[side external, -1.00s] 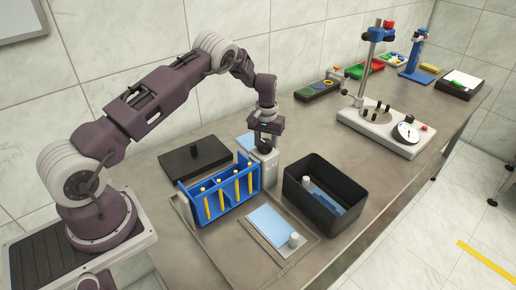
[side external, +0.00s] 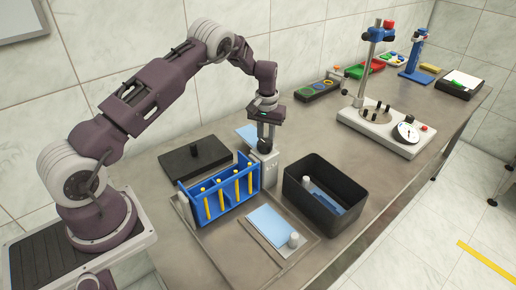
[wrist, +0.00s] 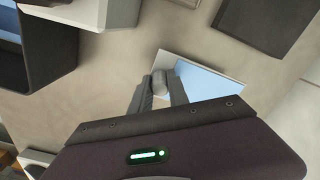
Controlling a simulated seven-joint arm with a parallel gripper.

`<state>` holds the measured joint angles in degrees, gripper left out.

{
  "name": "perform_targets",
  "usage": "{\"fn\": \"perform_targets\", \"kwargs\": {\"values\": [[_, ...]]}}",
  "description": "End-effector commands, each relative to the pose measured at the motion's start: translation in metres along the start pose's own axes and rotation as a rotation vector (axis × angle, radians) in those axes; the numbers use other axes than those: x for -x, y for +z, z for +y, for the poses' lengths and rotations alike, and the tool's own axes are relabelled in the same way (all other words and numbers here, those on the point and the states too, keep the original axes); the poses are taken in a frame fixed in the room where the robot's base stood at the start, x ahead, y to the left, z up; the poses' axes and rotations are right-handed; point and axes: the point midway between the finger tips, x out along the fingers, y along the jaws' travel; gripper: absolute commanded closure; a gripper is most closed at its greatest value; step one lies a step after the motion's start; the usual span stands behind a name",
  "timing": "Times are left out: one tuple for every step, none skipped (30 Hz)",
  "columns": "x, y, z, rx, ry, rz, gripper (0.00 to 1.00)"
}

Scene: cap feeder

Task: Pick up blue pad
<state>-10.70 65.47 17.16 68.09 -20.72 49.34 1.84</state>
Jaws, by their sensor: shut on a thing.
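The blue pad (side external: 247,133) is a flat light-blue sheet with a white edge, seen behind my gripper (side external: 266,143) in the side view. In the wrist view the pad (wrist: 208,82) extends to the right of my fingers. A grey rounded knob (wrist: 160,82) stands at the pad's near left end. My gripper (wrist: 160,92) is shut on this knob, one finger on each side. The pad appears held above the table, behind a pale upright block (side external: 266,172). Part of the pad is hidden by my gripper.
A blue rack (side external: 222,203) with yellow sticks stands left of the block. A black bin (side external: 320,210) holding a blue pad and white cylinder stands right. Another light-blue pad (side external: 270,225) with a white knob lies on a front tray. A dark lidded plate (side external: 195,160) lies behind the rack.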

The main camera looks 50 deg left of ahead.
Motion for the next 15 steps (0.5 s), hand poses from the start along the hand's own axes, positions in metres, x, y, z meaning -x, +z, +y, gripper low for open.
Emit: {"fn": "perform_targets", "kwargs": {"values": [[0.003,0.000,0.000,0.000,0.000,0.001,1.00],[0.005,0.000,0.000,0.000,0.000,0.001,1.00],[0.008,0.000,0.000,0.000,0.000,0.001,1.00],[0.010,0.000,0.000,0.001,0.000,0.002,1.00],[0.012,0.000,0.000,0.001,0.000,0.002,1.00],[0.015,0.000,0.000,0.001,0.001,0.002,1.00],[0.017,0.000,0.000,0.001,0.001,0.001,1.00],[0.018,0.000,0.000,0.001,0.001,0.001,1.00],[0.021,0.000,0.000,0.001,0.001,0.001,1.00],[0.023,0.000,0.000,0.001,0.001,0.001,1.00],[0.025,0.000,0.000,0.001,0.000,0.002,1.00],[0.027,0.000,0.000,0.001,0.000,0.002,1.00],[0.029,0.000,0.000,0.001,0.000,0.001,1.00],[0.030,0.000,0.000,0.001,0.000,0.001,1.00],[0.032,0.000,0.000,0.001,0.000,0.001,1.00]]}}
